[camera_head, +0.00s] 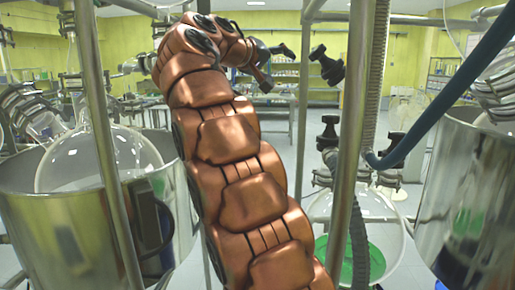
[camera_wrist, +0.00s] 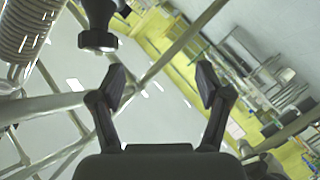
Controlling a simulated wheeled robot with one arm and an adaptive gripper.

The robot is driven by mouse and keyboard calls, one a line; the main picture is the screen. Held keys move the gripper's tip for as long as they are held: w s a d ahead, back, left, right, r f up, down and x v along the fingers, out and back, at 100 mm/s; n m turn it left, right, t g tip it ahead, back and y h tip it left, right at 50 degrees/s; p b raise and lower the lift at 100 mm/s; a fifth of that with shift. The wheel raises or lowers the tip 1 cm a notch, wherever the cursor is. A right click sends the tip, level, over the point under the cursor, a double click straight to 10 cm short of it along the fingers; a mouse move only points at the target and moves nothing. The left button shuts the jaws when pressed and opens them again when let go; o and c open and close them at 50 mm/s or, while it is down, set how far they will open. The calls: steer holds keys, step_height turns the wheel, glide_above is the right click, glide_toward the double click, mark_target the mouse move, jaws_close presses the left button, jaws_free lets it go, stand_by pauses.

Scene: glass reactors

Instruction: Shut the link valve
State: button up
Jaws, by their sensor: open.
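My gripper (camera_head: 276,66) is at the end of my raised copper-coloured arm, with its two dark fingers apart and nothing between them. A black valve fitting (camera_head: 327,66) is just right of the fingertips, beside a steel post. A second black fitting (camera_head: 327,132) is lower, above a glass vessel. I cannot tell for sure which is the link valve. In the wrist view my gripper (camera_wrist: 161,86) is open. A black knob-like fitting (camera_wrist: 98,38) is at the upper left, outside the left finger, and the top frame edge cuts it.
Steel posts (camera_head: 350,130) of the frame and a corrugated hose (camera_head: 372,90) stand close to the right of my arm. A blue hose (camera_head: 450,92) crosses at the right. Steel pots (camera_head: 45,235) (camera_head: 465,185) flank both sides, with a round flask (camera_head: 95,160) in the left one.

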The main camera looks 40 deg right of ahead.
steer(key=s+a+f+n+y+p, duration=0.2)
steer(key=s+a+f+y+p, duration=0.2)
steer(key=f, duration=0.5)
steer(key=s+a+f+n+y+p, duration=0.3)
steer(key=s+a+f+y+p, duration=0.1)
steer(key=a+f, duration=0.4)
steer(key=shift+s+a+f+g+p, duration=0.3)
steer(key=shift+a+f+p, duration=0.1)
steer(key=shift+f, duration=0.35)
